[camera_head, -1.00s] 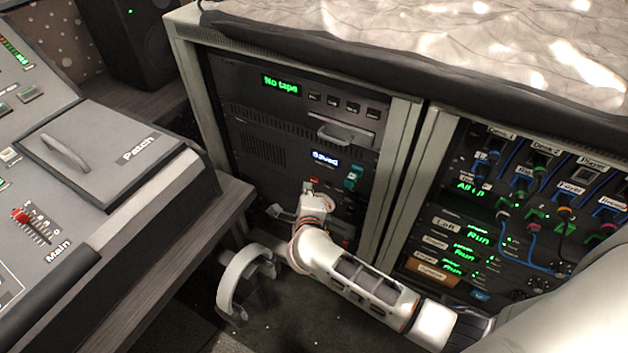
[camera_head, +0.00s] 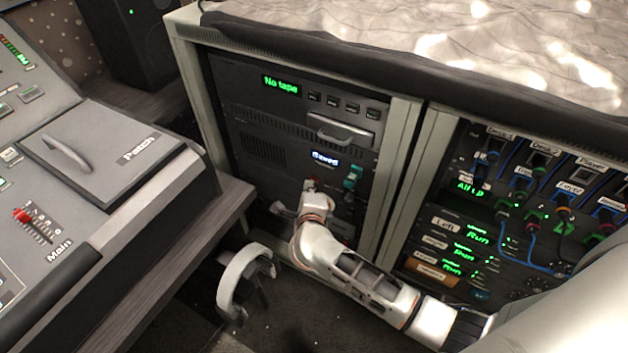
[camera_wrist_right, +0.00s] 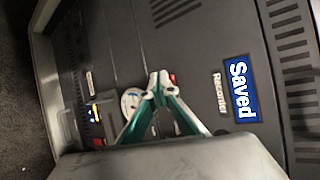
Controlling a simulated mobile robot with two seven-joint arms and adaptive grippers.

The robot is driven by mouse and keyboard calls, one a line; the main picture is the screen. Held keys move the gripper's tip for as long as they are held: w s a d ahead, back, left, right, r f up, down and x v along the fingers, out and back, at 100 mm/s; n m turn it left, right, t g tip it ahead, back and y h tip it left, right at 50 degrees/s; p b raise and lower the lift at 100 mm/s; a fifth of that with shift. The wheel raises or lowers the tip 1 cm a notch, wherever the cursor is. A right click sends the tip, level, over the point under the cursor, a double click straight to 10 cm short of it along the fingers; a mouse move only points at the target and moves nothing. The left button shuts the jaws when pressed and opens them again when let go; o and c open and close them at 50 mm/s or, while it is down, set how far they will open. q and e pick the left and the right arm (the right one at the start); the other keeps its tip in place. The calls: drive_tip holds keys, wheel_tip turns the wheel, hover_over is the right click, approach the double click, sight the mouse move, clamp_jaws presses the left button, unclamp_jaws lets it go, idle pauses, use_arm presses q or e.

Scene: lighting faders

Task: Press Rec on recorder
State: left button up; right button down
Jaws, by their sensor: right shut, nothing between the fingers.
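The recorder is a dark panel (camera_head: 262,152) in the left rack, below the "No tape" unit. Its small lit display (camera_head: 325,159) reads "Saved" in the right wrist view (camera_wrist_right: 240,89), beside the word "Recorder". My right gripper (camera_wrist_right: 158,80) is shut and empty, its pale fingertips together just in front of the recorder face. A red button (camera_wrist_right: 173,79) shows right beside the tips, partly hidden by them; I cannot tell whether they touch it. In the head view the right gripper (camera_head: 311,187) is small, below the display. My left gripper is not in view.
A "No tape" unit (camera_head: 282,86) with a drawer handle (camera_head: 342,132) sits above the recorder. A cabled rack (camera_head: 520,190) stands on the right. A mixing desk (camera_head: 100,150) with a "Patch" lid is on the left. Dark floor lies below.

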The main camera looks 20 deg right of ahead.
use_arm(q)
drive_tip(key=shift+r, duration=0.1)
use_arm(e)
drive_tip(key=shift+w+d, duration=0.25)
idle(0.5)
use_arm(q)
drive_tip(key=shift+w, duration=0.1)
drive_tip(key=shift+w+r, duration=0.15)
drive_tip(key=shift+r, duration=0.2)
use_arm(e)
drive_tip(key=shift+s+a, duration=0.5)
drive_tip(key=shift+a, duration=0.1)
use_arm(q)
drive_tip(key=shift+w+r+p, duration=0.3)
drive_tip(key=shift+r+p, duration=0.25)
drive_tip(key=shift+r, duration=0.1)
use_arm(e)
drive_tip(key=shift+s+a, duration=0.8)
drive_tip(key=shift+a, duration=0.2)
drive_tip(key=shift+s+a, duration=0.75)
drive_tip(key=shift+a, duration=0.2)
